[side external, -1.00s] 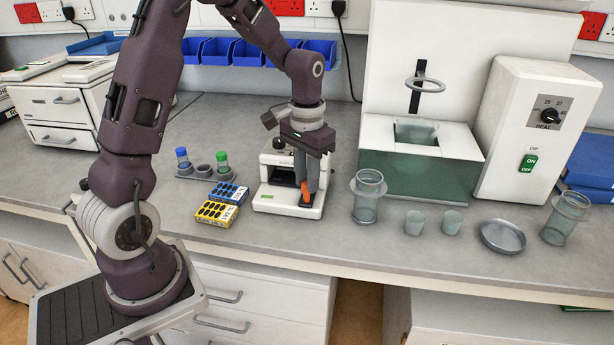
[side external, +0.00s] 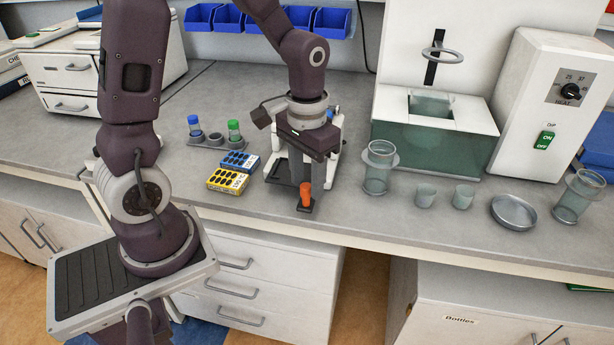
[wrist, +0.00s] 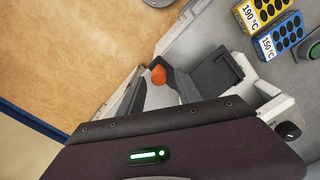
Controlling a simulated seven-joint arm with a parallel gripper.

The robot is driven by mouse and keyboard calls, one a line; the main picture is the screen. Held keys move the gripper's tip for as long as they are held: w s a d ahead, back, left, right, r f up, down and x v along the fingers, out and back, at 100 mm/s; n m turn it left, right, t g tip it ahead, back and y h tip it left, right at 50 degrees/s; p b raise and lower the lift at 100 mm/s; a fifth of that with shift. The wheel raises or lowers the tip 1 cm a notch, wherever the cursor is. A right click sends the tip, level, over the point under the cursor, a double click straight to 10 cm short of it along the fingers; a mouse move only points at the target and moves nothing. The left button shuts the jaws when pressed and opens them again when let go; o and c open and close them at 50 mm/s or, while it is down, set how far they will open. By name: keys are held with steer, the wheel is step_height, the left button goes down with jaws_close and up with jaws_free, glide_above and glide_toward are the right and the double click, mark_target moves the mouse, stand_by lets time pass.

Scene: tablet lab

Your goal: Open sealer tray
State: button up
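The sealer (side external: 338,140) is a small white machine on the bench, partly hidden behind my gripper. Its dark tray (side external: 279,172) sticks out towards the bench's front edge, with an upright orange handle (side external: 305,196) at its front end. My gripper (side external: 305,190) points down at the handle, a finger to each side, and appears shut on it. In the wrist view the orange handle (wrist: 158,75) shows between the grey fingers, beside the dark tray (wrist: 212,80). The exact finger contact is hard to see.
Yellow (side external: 228,180) and blue (side external: 239,166) boxes lie left of the sealer, before a rack (side external: 211,139) with capped vials. Right stand a glass beaker (side external: 378,170), two small cups, a metal dish (side external: 514,212) and a dipping bath (side external: 430,145). The bench edge is close in front.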

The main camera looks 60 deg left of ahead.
step_height(320, 180, up, 7)
steer(key=shift+r, duration=0.1)
stand_by(0.5)
steer(key=s+d+r+m+t, duration=0.1)
steer(key=s+d+r+t, duration=0.1)
steer(key=s, duration=0.4)
steer(key=s+d+r+m+t, duration=0.1)
steer(key=s+d+r+t, duration=0.1)
steer(key=s+r, duration=0.3)
steer(key=shift+s+r+t, duration=0.3)
steer(key=shift+s+t, duration=0.5)
steer(key=shift+s, duration=0.25)
